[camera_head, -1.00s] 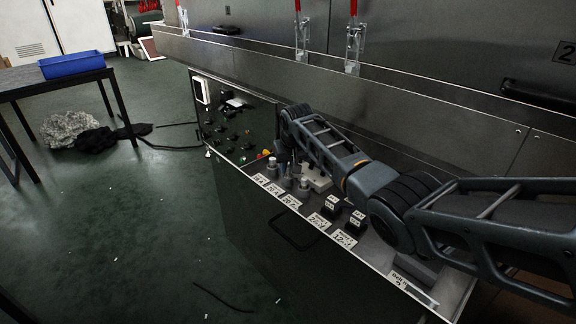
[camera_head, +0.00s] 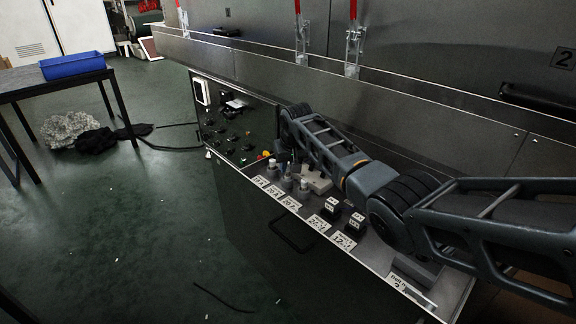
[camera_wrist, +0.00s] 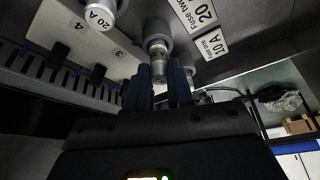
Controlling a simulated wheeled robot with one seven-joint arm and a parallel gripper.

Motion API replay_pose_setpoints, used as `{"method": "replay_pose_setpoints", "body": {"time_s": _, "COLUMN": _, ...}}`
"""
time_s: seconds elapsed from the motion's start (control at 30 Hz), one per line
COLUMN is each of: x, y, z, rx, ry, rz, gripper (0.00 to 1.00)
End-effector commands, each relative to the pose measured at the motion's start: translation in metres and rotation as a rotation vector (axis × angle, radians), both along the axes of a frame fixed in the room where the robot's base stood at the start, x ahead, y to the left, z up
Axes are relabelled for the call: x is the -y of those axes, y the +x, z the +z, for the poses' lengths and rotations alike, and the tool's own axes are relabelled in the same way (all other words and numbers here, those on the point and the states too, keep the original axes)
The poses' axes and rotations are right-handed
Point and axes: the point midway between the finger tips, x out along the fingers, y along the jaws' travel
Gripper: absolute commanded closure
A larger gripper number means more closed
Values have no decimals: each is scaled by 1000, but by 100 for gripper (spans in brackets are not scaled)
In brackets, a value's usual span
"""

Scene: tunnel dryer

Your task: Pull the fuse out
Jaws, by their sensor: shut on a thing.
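In the wrist view the fuse (camera_wrist: 158,67) is a small grey metallic cylinder. My gripper (camera_wrist: 160,80) is shut on the fuse, with one dark blue finger on each side. Labels reading "Fuse two 20" (camera_wrist: 195,10) and "10 A" (camera_wrist: 213,44) are to the right. A second round cap marked "20 A" (camera_wrist: 99,16) is at upper left. In the head view my arm largely hides my gripper among the holders.
In the head view, a grey cap (camera_head: 272,162) and black labelled blocks (camera_head: 356,221) stand along the cabinet top (camera_head: 375,258). A long metal ledge (camera_head: 400,125) runs behind my arm. A slotted strip (camera_wrist: 60,72) is at left in the wrist view. Open floor (camera_head: 130,225) is at left.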

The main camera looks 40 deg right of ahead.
Motion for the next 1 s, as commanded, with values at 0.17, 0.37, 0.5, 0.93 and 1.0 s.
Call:
{"method": "replay_pose_setpoints", "body": {"time_s": 0.17, "x": 0, "y": 0, "z": 9, "rx": 0, "ry": 0, "rz": 0, "gripper": 100}}
{"method": "replay_pose_setpoints", "body": {"time_s": 0.37, "x": 0, "y": 0, "z": 16, "rx": 0, "ry": 0, "rz": 0, "gripper": 100}}
{"method": "replay_pose_setpoints", "body": {"time_s": 0.5, "x": 0, "y": 0, "z": 21, "rx": 0, "ry": 0, "rz": 0, "gripper": 100}}
{"method": "replay_pose_setpoints", "body": {"time_s": 0.93, "x": 0, "y": 0, "z": 23, "rx": 1, "ry": 0, "rz": 0, "gripper": 100}}
{"method": "replay_pose_setpoints", "body": {"time_s": 1.0, "x": 0, "y": 0, "z": 26, "rx": 1, "ry": 0, "rz": 0, "gripper": 100}}
